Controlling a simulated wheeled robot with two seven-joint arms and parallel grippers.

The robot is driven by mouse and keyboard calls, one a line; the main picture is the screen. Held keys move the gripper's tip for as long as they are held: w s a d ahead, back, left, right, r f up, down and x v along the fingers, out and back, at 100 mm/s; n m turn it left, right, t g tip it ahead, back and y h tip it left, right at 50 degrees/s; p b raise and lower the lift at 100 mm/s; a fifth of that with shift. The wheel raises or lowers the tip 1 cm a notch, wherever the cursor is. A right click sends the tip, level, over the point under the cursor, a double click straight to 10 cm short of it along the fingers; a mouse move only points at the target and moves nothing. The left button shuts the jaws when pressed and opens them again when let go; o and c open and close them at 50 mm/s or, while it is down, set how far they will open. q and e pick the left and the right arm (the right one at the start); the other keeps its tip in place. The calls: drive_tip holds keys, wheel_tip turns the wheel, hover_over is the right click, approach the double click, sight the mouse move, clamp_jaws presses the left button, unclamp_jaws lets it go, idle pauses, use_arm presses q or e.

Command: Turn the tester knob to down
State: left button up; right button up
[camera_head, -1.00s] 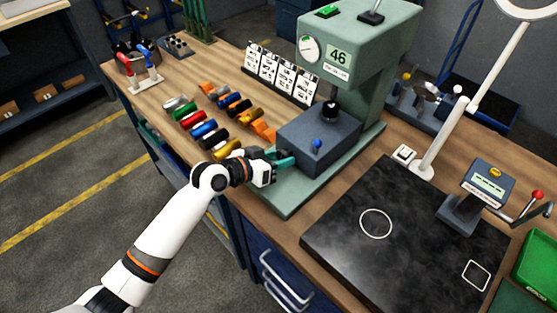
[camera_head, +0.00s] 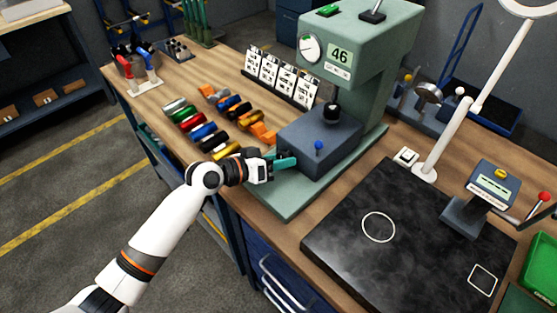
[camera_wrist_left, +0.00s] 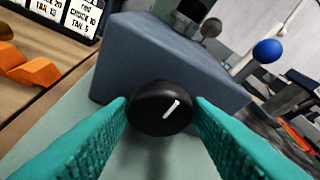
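The tester is a grey-blue block (camera_head: 318,143) on the green base of the press-like stand. Its round black knob shows in the left wrist view (camera_wrist_left: 160,109), with a white mark slanting to the upper right. My left gripper (camera_head: 290,162) is at the block's front face and hides the knob in the head view. In the left wrist view its teal fingers (camera_wrist_left: 161,101) lie along both sides of the knob, tips flush with its edges, and look shut on it. My right gripper is not in view.
A blue ball-topped lever (camera_head: 319,146) stands by the block and also shows in the wrist view (camera_wrist_left: 268,50). Several coloured cylinders (camera_head: 205,130) lie left of the stand. A black plate (camera_head: 400,240) lies to the right.

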use_arm(q)
drive_tip(key=shift+o, duration=1.2)
drive_tip(key=b+v, duration=0.2)
drive_tip(key=v, duration=1)
drive_tip(key=shift+a, duration=0.1)
